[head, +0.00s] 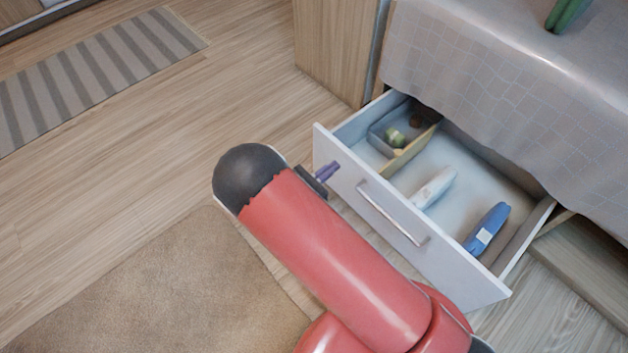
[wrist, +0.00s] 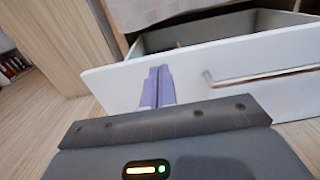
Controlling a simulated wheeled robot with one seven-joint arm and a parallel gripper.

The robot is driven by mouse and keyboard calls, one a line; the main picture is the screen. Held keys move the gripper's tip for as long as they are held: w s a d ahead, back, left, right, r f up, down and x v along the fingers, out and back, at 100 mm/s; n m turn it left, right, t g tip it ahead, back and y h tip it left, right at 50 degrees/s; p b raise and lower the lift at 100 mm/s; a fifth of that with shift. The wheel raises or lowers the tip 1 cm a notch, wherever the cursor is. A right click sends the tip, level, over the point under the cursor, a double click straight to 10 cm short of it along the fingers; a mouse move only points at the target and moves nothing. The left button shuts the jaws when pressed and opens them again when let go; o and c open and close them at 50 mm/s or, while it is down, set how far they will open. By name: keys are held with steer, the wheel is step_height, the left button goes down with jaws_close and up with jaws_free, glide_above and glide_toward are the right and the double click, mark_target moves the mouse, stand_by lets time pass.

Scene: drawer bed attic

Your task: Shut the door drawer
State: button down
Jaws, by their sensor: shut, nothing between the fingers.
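The drawer (head: 345,172) under the bed stands pulled out, with a white front panel and a metal bar handle (head: 392,212). In the wrist view the drawer front (wrist: 240,62) spans the picture, with its handle (wrist: 262,76) at the right. My gripper (head: 328,171) has purple fingers and is shut and empty. It is just in front of the panel, left of the handle; the fingers (wrist: 158,88) overlap the panel in the wrist view. I cannot tell whether they touch it. My red arm hides part of the floor before the drawer.
Inside the drawer lie a white bottle (head: 434,187), a blue bottle (head: 487,229) and a small divided box (head: 407,155). A bed with a grey cover (head: 500,90) hangs over the drawer. A wooden cabinet (head: 335,45) stands to its left. A brown rug (head: 170,295) and bare floor lie left.

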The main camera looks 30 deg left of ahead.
mark_target(348, 156)
steer(key=shift+x, duration=1.9)
